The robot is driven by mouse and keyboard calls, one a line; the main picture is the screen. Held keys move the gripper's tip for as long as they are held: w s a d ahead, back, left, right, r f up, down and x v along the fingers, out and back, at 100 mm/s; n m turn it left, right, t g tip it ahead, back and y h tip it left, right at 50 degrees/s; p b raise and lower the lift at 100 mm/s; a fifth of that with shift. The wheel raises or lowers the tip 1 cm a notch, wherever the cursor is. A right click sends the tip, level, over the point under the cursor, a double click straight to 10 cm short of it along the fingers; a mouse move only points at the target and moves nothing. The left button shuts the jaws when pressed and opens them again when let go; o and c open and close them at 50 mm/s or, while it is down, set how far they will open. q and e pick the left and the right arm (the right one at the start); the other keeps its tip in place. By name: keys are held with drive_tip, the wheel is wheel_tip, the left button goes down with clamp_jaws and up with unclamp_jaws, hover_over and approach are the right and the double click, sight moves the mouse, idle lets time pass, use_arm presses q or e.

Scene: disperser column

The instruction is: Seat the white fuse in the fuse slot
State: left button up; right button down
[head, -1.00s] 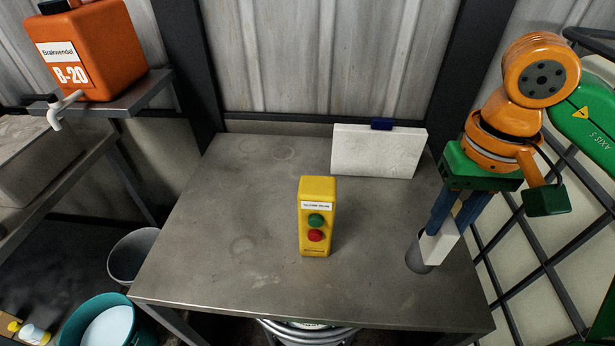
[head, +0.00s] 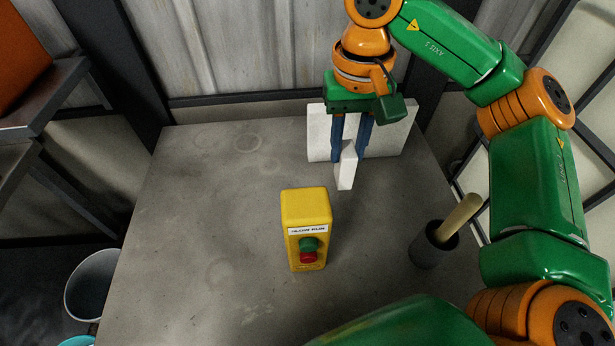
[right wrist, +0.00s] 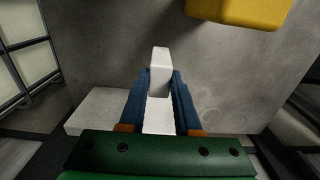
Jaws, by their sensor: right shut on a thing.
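The white fuse (head: 346,170) is a plain white block. My right gripper (head: 349,152) is shut on it, with blue fingers on either side, and holds it pointing down in front of the white box at the back of the table. In the right wrist view the fuse (right wrist: 160,68) sticks out past the fingertips. I cannot make out a fuse slot. The white box (head: 318,132) is partly hidden behind my gripper, and the blue piece on its top edge is hidden now. My left gripper is not in view.
A yellow box (head: 305,213) with a green and a red button stands mid-table. A grey cup (head: 432,251) holding a beige stick (head: 460,218) stands at the right. The left of the grey table (head: 205,220) is clear. A bucket (head: 90,283) is below left.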

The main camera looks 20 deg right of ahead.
drive_tip(key=w+a+f, duration=0.1)
drive_tip(key=f, duration=0.2)
drive_tip(key=w+a+f, duration=0.2)
drive_tip(key=f, duration=0.1)
drive_tip(key=w+a+f, duration=0.1)
drive_tip(key=f, duration=0.2)
drive_tip(key=shift+w+a+p, duration=0.15)
drive_tip(key=shift+a+p, duration=0.05)
drive_tip(key=shift+p, duration=0.15)
drive_tip(key=shift+f, duration=0.35)
drive_tip(key=c, duration=0.6)
unclamp_jaws()
